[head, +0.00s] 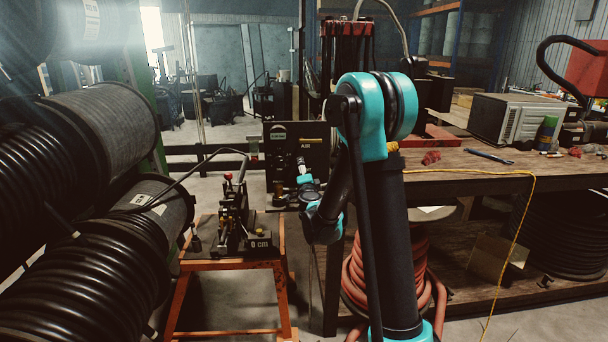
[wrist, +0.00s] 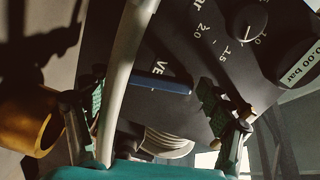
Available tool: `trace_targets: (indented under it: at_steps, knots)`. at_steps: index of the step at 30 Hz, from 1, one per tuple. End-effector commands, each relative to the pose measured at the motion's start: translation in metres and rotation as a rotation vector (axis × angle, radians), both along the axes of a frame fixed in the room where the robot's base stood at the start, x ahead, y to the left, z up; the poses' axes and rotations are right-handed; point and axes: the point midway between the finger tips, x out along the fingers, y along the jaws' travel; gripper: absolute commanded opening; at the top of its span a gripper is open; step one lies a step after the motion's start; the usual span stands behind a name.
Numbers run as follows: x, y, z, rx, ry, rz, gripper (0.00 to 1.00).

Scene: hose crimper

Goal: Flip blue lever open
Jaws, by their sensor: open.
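The blue lever (wrist: 162,83) shows in the wrist view as a short dark-blue bar, lying nearly level across the black panel (wrist: 225,70) beside partly hidden white lettering that starts "VE". My gripper (wrist: 155,100) is open, with one green-padded finger on each side of the lever. The lever sits between the fingers in the picture; I cannot tell whether either touches it. A pale tube crosses in front, by the left finger. In the head view my gripper (head: 283,194) is small and dark in front of the black panel marked "AIR" (head: 295,138); I cannot make out the lever there.
The panel carries a round knob (wrist: 243,22) with a scale and a display reading 0.00 bar (wrist: 303,64). A brass-coloured cylinder (wrist: 30,125) is left of the fingers. In the head view a crimper (head: 235,220) stands on an orange stand, and a wooden workbench (head: 470,180) is at right.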

Motion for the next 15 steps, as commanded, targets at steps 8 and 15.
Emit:
trace_targets:
  at_steps: [8, 15]
  knots:
    - [0.0007, -0.0001, 0.0000, 0.000, 0.000, 0.000, 0.79]
    - [0.0006, -0.0001, 0.0000, 0.000, 0.000, 0.000, 0.49]
